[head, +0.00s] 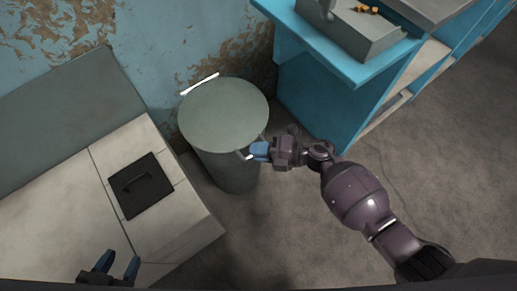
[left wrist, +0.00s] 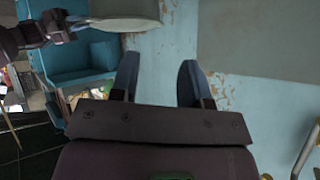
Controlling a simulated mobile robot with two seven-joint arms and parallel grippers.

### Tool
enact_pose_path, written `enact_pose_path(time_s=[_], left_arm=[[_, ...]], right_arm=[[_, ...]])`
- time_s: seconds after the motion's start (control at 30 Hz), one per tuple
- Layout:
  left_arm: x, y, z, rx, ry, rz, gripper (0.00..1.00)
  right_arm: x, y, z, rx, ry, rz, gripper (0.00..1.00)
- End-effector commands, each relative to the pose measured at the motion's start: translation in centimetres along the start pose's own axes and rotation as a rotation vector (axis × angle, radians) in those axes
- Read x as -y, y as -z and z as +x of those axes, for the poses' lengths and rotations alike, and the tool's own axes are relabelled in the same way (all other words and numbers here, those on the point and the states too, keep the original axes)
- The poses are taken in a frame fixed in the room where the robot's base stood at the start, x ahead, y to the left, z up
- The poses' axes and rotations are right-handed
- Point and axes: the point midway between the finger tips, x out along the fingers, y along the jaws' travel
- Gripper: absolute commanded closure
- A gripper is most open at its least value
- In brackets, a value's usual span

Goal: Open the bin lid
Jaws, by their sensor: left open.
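The bin (head: 228,170) is a tall grey-green cylinder standing on the floor against the wall. Its round flat lid (head: 224,114) sits down on the rim, with a small handle (head: 243,153) at the front right edge. My right gripper (head: 254,152) is at that handle, its blue fingers touching or very close to it; whether they grip it is unclear. My left gripper (head: 118,266) is open and empty at the lower left, well away from the bin. Its two fingers also show in the left wrist view (left wrist: 158,82), with part of the bin (left wrist: 125,12) at the top.
A pale counter (head: 185,215) with a dark handled hatch (head: 140,186) stands left of the bin. A blue cabinet (head: 320,100) with a grey box (head: 355,30) on top stands to the right. Bare floor (head: 290,230) lies in front of the bin.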

Motion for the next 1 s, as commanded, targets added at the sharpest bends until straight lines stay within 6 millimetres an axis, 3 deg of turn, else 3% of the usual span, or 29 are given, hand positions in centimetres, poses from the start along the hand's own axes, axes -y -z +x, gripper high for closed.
enact_pose_path(time_s=[0.37,0.57,1.0], left_arm=[[0.0,0.0,0.0,0.001,-0.001,0.001,0.57],[0.1,0.5,-0.2,0.014,-0.002,0.012,0.57],[0.8,1.0,-1.8,0.086,0.01,-0.054,0.57]], right_arm=[[-0.1,0.0,-0.1,0.0,0.001,0.001,1.0],[-1.2,-0.1,-0.2,0.002,0.016,0.01,1.0],[-8.0,-0.2,-0.6,0.006,0.14,0.115,1.0]])
